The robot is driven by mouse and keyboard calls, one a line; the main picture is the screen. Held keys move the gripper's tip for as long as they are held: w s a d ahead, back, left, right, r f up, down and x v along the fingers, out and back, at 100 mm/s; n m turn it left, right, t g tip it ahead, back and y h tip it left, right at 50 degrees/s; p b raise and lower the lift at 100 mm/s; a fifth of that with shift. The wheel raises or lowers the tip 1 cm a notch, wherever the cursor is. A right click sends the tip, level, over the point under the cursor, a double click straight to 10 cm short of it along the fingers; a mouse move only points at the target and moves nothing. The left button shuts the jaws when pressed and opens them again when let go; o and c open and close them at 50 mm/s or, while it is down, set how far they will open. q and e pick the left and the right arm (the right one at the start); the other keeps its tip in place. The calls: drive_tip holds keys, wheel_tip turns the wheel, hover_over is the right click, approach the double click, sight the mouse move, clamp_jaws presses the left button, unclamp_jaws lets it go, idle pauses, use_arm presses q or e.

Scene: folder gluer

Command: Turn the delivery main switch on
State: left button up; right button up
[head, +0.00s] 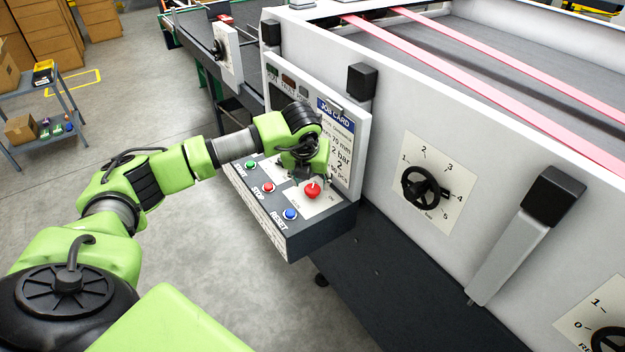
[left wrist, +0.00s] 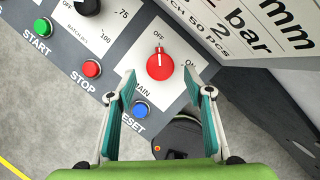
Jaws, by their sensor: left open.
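The main switch is a red rotary knob (left wrist: 160,66) on a white plate marked OFF at the top and ON at the right. Its white pointer line points up toward OFF. The knob also shows on the grey control panel in the head view (head: 313,191). My left gripper (left wrist: 160,84) is open, with one teal-padded finger on each side of the lower part of the plate. The fingers look empty; I cannot tell how far above the panel they are. In the head view my left wrist hangs over the panel just behind the knob. My right gripper is not in view.
Green START (left wrist: 42,27), red STOP (left wrist: 92,68) and blue RESET (left wrist: 141,110) buttons sit near the knob. A black batch dial (left wrist: 87,6) is at the upper left. A job card (head: 338,140) stands upright behind the panel. A numbered handwheel (head: 425,187) is on the machine wall.

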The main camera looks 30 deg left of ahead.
sight(312, 188)
use_arm(q)
drive_tip(key=shift+p+x, duration=0.35)
drive_tip(key=shift+x, duration=0.8)
drive_tip(key=shift+w+f, duration=0.1)
drive_tip(key=shift+f, duration=0.4)
drive_tip(key=shift+w+f, duration=0.1)
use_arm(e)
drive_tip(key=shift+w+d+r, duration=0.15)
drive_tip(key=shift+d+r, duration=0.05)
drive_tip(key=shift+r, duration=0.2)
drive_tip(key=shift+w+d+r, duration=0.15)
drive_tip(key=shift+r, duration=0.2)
